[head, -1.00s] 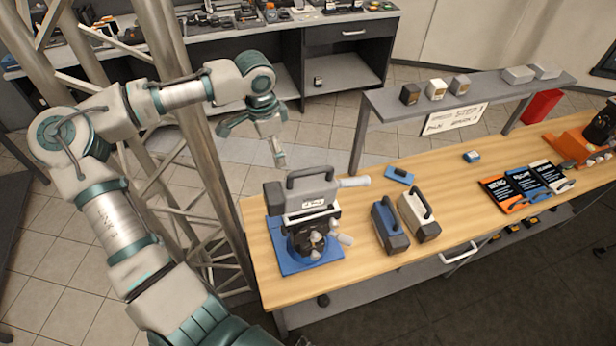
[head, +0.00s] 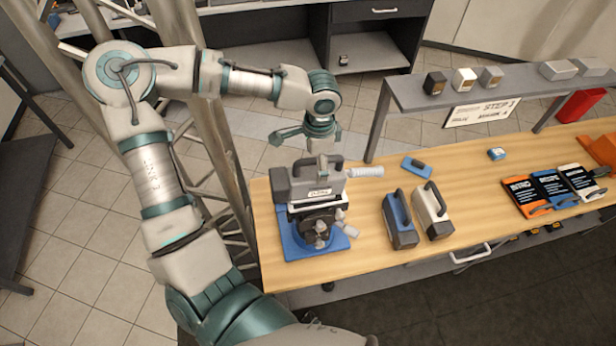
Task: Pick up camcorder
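The camcorder (head: 316,190) is a grey boxy device with a dark top handle (head: 300,168) and a pale cylinder sticking out to the right. It sits upright on a dark mount (head: 318,222) over a blue base plate (head: 296,240), at the left end of the wooden table. My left gripper (head: 322,168) points down at the top of the camcorder, by its handle. Its lower finger part overlaps the handle in the picture. I cannot tell whether it touches, or how far the fingers are apart. My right gripper is not in view.
A blue case (head: 400,220) and a white case (head: 432,212), both with handles, stand right of the camcorder. A small blue item (head: 416,167) lies behind them. A raised grey shelf (head: 400,90) runs along the back. Bare wood (head: 480,190) shows farther right.

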